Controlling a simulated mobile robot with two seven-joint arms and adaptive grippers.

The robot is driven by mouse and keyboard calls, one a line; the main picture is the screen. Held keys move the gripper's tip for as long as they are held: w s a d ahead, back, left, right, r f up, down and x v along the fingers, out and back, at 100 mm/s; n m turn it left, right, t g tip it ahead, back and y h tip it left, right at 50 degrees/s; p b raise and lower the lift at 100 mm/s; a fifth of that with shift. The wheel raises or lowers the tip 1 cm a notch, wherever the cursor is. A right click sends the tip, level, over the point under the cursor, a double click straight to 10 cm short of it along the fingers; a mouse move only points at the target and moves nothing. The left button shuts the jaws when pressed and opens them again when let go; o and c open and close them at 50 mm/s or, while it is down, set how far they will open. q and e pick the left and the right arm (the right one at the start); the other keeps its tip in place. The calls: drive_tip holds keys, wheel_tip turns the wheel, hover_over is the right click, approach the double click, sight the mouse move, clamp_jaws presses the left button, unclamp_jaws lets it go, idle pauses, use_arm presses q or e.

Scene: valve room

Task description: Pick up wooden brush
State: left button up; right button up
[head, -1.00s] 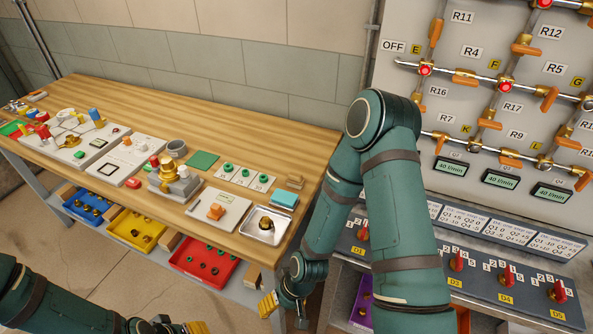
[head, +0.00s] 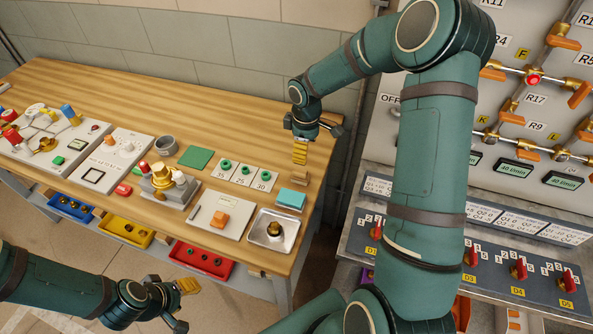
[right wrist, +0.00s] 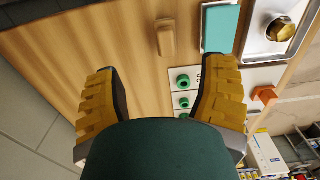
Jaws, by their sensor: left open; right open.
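The wooden brush (head: 299,179) lies on the wooden workbench near its right end, behind the light-blue block. In the right wrist view the brush (right wrist: 165,38) is a small brown piece beyond the fingertips, roughly in line with the gap between them. My right gripper (head: 300,152) is above the bench, pointing down just behind the brush; its yellow fingers (right wrist: 158,90) are apart with nothing between them. My left gripper (head: 186,289) is open and empty, low in front of the bench.
The light-blue block (head: 291,199) and a metal tray (head: 286,239) with a brass part sit near the brush. White cards with green rings (head: 245,173) lie to its left. The valve panel (head: 510,140) stands at right. Bare bench top (head: 200,115) lies behind.

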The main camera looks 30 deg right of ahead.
sight(301, 171)
wheel_tip(301, 171, down, 7)
drive_tip(key=shift+r, duration=0.1)
drive_tip(key=f, duration=0.2)
drive_tip(key=a+f, duration=0.1)
drive_tip(key=f, duration=0.1)
drive_tip(key=shift+f, duration=0.75)
clamp_jaws()
drive_tip(key=shift+r, duration=0.15)
wheel_tip(301, 171, up, 10)
drive_tip(key=shift+f, duration=0.1)
